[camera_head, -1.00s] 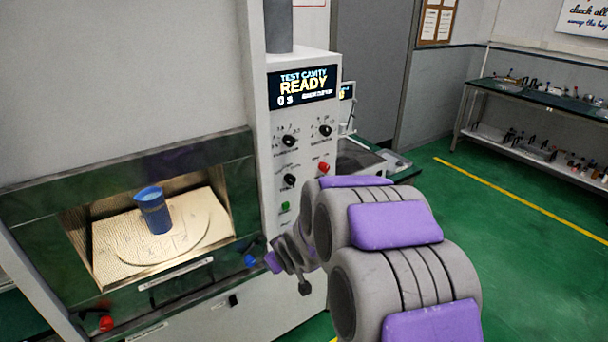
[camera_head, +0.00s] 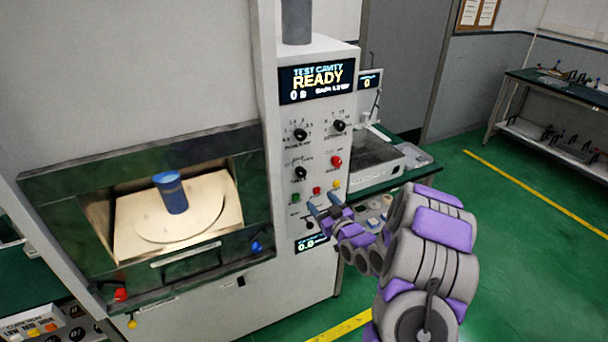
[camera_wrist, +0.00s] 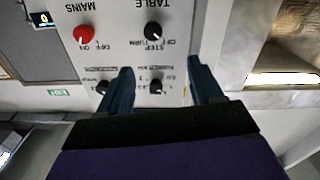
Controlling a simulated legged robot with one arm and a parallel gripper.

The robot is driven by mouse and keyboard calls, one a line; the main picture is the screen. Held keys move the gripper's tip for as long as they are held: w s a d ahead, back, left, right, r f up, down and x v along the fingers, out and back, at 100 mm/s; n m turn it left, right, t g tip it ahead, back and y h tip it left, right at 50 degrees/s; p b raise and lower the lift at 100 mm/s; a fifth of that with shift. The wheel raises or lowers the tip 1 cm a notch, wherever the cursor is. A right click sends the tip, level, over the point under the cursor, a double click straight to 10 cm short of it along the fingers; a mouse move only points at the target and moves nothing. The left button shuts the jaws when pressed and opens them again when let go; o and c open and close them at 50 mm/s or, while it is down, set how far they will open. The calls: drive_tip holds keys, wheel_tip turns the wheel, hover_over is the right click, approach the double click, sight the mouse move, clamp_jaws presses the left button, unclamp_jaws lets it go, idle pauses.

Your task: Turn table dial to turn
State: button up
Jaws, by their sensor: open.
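The table dial is a black round knob (camera_head: 300,172) on the white control column, left of the red mains knob (camera_head: 336,161). In the wrist view, which is upside down, the dial (camera_wrist: 153,31) sits under the label TABLE, with STEP printed near it. Its pointer setting is too small to read surely. My gripper (camera_head: 326,206) is in front of the lower panel, below and right of the dial. In the wrist view its two dark fingers (camera_wrist: 160,68) are spread apart and empty. The dial lies beyond the fingertips, apart from them.
Two more black dials (camera_head: 300,135) (camera_head: 339,125) sit above, under a screen (camera_head: 317,80) reading TEST CAVITY READY. Small coloured buttons (camera_head: 316,190) lie below the dial. A blue cup (camera_head: 171,193) stands on the round plate (camera_head: 210,222) in the lit cavity. Green floor is clear at right.

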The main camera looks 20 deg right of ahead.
approach(303, 174)
drive_tip(key=w, duration=0.5)
drive_tip(key=w+a+b, duration=0.1)
drive_tip(key=w, duration=0.2)
drive_tip(key=shift+w+a, duration=0.1)
drive_tip(key=shift+w, duration=0.1)
drive_tip(key=shift+w+d+f, duration=0.1)
drive_tip(key=shift+w+d, duration=0.5)
drive_tip(key=shift+d, duration=0.1)
drive_tip(key=shift+a, duration=0.65)
drive_tip(key=shift+c, duration=1.2)
drive_tip(key=shift+d, duration=0.4)
drive_tip(key=c, duration=0.6)
drive_tip(key=shift+a, duration=0.1)
drive_tip(key=shift+c, duration=1.1)
